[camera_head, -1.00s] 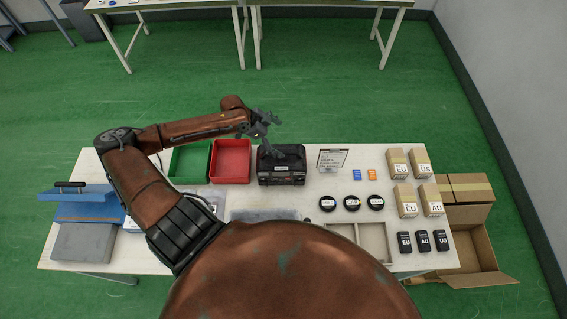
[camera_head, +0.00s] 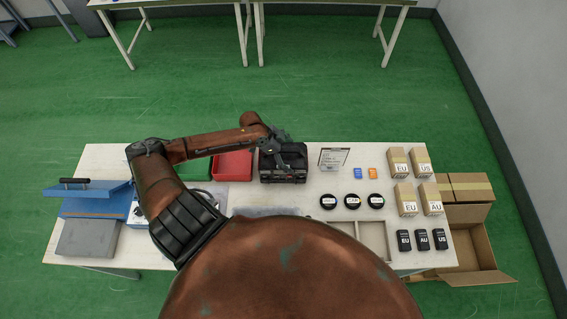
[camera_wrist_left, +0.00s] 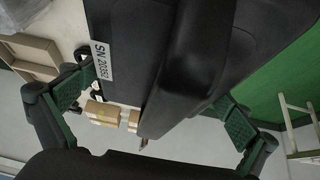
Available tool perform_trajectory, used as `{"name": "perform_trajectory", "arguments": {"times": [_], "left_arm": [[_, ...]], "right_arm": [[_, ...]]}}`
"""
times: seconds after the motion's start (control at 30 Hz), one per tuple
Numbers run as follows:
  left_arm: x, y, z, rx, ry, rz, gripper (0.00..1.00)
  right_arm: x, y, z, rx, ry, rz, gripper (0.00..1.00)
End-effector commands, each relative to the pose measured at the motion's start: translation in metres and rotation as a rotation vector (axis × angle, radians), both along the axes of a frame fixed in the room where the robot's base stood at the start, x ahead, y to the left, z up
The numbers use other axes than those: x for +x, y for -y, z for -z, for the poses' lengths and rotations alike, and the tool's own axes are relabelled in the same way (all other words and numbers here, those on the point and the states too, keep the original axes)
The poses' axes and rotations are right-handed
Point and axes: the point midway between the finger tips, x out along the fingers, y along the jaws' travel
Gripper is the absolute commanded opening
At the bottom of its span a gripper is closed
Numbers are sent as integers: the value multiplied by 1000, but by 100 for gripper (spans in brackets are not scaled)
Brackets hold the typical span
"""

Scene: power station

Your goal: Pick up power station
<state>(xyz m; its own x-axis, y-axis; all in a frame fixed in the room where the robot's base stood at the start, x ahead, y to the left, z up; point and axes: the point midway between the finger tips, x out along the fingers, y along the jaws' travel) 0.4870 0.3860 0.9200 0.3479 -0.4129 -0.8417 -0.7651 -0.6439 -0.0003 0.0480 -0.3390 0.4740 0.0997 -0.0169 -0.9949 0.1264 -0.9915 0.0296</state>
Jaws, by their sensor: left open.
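The power station (camera_head: 283,174) is a black box with a top handle, standing near the back middle of the table. My left gripper (camera_head: 277,147) is over its top, partly hiding it. In the left wrist view the power station (camera_wrist_left: 160,60) fills the middle, with a white label reading SN 20352 on its body. My open left gripper (camera_wrist_left: 155,120) has one green-padded finger on each side of the handle part. I cannot tell whether the pads touch it. My right gripper is not in view.
A red bin (camera_head: 233,166) stands just left of the power station, and a small sign (camera_head: 333,158) just right. Black round items (camera_head: 352,201), cartons (camera_head: 405,199) and black adapters (camera_head: 421,239) lie further right. A divided tray (camera_head: 372,236) is in front.

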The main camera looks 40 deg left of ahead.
Motion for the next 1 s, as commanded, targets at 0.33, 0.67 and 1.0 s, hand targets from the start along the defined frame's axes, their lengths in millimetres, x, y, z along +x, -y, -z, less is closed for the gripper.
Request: {"name": "perform_trajectory", "arguments": {"times": [0.33,0.67,1.0], "left_arm": [[0,0,0,0,0,0,81],[0,-1,-1,1,1,-1,59],[1,-1,-1,0,2,-1,36]], "right_arm": [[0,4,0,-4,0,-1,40],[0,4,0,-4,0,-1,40],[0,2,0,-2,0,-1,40]]}}
